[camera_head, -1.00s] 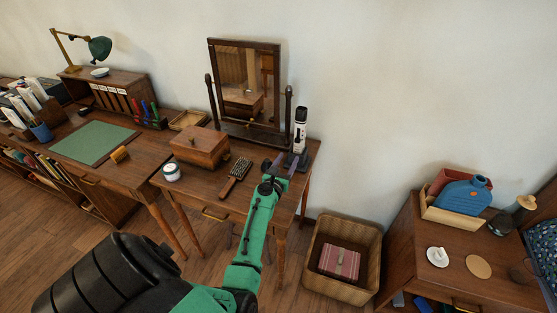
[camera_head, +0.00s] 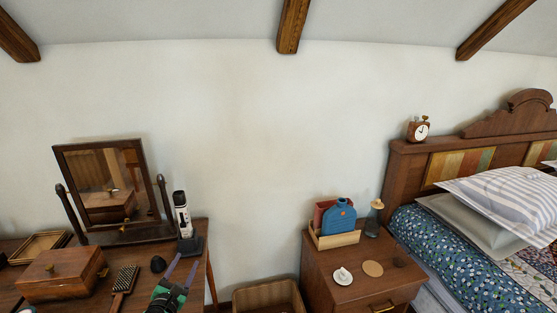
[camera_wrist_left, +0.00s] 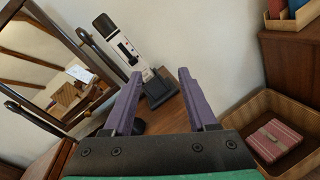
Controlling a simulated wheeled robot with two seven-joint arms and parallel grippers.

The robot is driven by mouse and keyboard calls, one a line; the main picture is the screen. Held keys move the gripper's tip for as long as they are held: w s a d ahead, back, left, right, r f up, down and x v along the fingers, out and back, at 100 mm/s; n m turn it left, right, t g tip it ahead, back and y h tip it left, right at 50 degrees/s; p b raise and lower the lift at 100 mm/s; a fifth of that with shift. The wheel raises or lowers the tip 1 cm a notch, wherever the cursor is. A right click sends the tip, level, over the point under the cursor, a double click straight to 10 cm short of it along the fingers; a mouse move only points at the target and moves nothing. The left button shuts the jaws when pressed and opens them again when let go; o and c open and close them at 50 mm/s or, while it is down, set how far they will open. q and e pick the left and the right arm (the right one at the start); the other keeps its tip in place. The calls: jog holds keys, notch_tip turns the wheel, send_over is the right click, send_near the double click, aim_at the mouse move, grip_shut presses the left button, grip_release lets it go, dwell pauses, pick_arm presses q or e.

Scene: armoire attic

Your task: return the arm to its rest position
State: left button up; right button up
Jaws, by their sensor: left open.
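My left gripper (camera_head: 178,271) is low in the head view, over the front right part of the dressing table (camera_head: 200,262). Its two purple fingers (camera_wrist_left: 160,98) are spread apart in the left wrist view, with nothing between them. A white and black handheld device (camera_head: 182,213) stands upright in a dark base (camera_head: 191,245) at the table's right end, just beyond the fingers. The device also shows in the left wrist view (camera_wrist_left: 119,42), apart from the fingers. My right gripper is in neither view.
A basket (camera_head: 268,298) stands on the floor to the right, before a nightstand (camera_head: 320,262) and a bed (camera_head: 440,240).

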pick_arm(q)
jog(key=s+d+f+m+g+h, duration=0.2)
jog(key=s+d+m+g+h, duration=0.25)
jog(key=m, duration=0.55)
jog(key=s+d+f+m+g+h, duration=0.1)
jog(key=s+d+f+m+g, duration=0.2)
jog(key=s+d+m, duration=0.5)
jog(key=s+a+m+g+y, duration=0.1)
jog(key=s+m+g+y, duration=0.15)
jog(key=s+m, duration=0.55)
jog(key=s+a+m+g+y, duration=0.2)
jog(key=s+m+g, duration=0.2)
jog(key=s+m, duration=0.35)
notch_tip(320, 180, down, 22)
jog(key=s+g, duration=0.1)
jog(key=s, duration=0.1)
jog(key=s+a+f+g, duration=0.1)
jog(key=s+a+f, duration=0.1)
jog(key=s+f, duration=1.3)
jog(key=shift+s+a+f, duration=0.15)
jog(key=shift+s+a, duration=0.1)
jog(key=shift+s, duration=0.95)
